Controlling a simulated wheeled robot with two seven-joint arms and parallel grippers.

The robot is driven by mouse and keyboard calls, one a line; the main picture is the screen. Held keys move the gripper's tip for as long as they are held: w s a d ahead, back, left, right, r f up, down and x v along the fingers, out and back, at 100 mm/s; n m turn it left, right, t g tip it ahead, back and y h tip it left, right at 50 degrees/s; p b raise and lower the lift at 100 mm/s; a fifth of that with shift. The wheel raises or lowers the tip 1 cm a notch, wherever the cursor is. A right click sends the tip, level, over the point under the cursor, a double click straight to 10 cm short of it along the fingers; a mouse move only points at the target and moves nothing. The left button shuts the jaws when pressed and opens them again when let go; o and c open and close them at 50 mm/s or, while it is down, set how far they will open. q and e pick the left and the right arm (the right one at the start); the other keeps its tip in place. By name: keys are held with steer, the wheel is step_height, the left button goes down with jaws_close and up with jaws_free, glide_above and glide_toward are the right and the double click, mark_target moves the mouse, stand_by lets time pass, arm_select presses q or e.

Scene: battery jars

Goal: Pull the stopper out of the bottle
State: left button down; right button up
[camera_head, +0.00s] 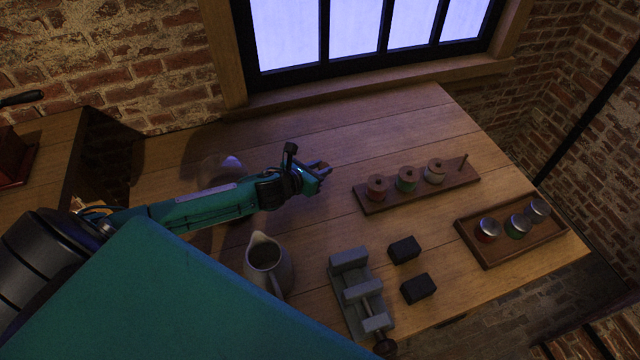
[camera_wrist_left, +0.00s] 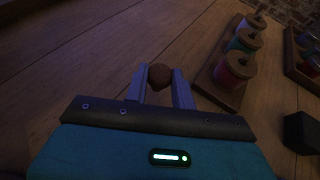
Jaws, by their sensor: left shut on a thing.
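My left gripper (camera_head: 322,170) reaches over the wooden table in the head view, left of the spool rack. In the left wrist view, the left gripper (camera_wrist_left: 158,88) is shut on a round brown stopper (camera_wrist_left: 159,75) between its fingertips. No bottle shows around or under the stopper in that view. A clear rounded glass vessel (camera_head: 220,168), perhaps the bottle, stands behind my left forearm in the head view, its lower part hidden. My right gripper is not in view.
A pitcher (camera_head: 266,258), a grey vise (camera_head: 356,290) and two dark blocks (camera_head: 404,249) stand nearer the front. A rack (camera_head: 392,201) holds three spools. A wooden tray (camera_head: 490,259) holds three lidded jars at right. The table behind the gripper is clear.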

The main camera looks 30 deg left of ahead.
arm_select(q)
steer(key=shift+f, duration=3.4)
steer(key=shift+f, duration=0.1)
steer(key=c, duration=1.2)
jaws_free()
steer(key=shift+o, duration=0.2)
